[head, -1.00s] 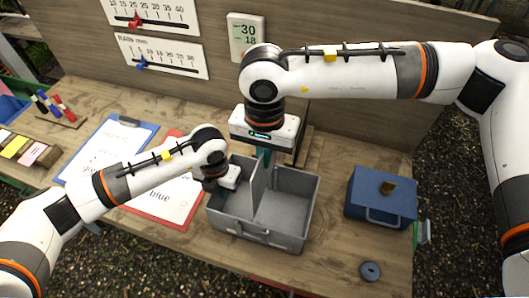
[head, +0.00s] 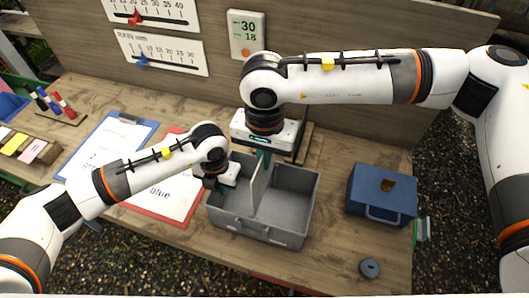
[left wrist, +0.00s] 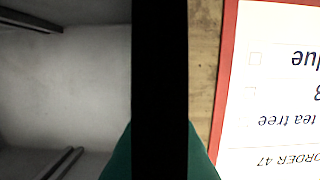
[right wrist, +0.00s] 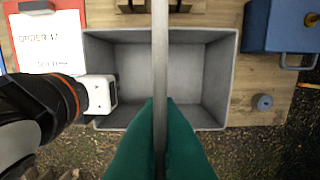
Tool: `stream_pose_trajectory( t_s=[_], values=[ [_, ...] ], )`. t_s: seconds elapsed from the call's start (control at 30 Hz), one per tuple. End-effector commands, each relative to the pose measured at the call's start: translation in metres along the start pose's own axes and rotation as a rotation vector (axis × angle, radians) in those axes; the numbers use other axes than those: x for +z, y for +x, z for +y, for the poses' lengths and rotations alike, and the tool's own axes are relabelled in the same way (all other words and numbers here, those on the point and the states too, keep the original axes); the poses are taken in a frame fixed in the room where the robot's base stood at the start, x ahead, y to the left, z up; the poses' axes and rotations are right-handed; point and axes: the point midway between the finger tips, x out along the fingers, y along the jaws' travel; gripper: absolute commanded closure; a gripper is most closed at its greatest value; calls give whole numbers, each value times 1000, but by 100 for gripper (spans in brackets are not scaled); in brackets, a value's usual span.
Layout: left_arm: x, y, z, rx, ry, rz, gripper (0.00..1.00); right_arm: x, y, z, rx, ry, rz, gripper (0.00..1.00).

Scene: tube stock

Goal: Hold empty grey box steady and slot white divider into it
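The grey box (head: 287,239) stands open on the bench in the middle of the head view. My left gripper (head: 214,182) is at its left wall; the left wrist view shows the dark wall edge (left wrist: 160,70) between the green fingers. My right gripper (head: 263,155) is above the box, fingers pointing down, shut on the white divider (head: 262,182). The right wrist view shows the divider edge-on (right wrist: 160,60) between the green fingers, across the middle of the box. It stands upright, partly inside the box. Its lower edge is hidden, so I cannot tell whether it is seated.
A blue case (head: 381,194) stands right of the box, with a small grey disc (head: 370,268) in front. Red (head: 134,205) and blue clipboards (head: 88,160) lie to the left. A back panel with gauges and a display (head: 246,35) closes off the rear.

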Motion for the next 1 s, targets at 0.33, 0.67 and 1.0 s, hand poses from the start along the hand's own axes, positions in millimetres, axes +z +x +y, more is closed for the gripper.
stream_pose_trajectory(
  t_s=[0.33,0.67,1.0],
  values=[
    [0,0,0,1,0,1,100,0,1,0,0,0,0,100],
    [0,0,0,1,0,1,100,0,13,1,1,0,0,100],
    [0,0,0,1,0,1,100,0,27,0,0,0,0,100]
  ],
)
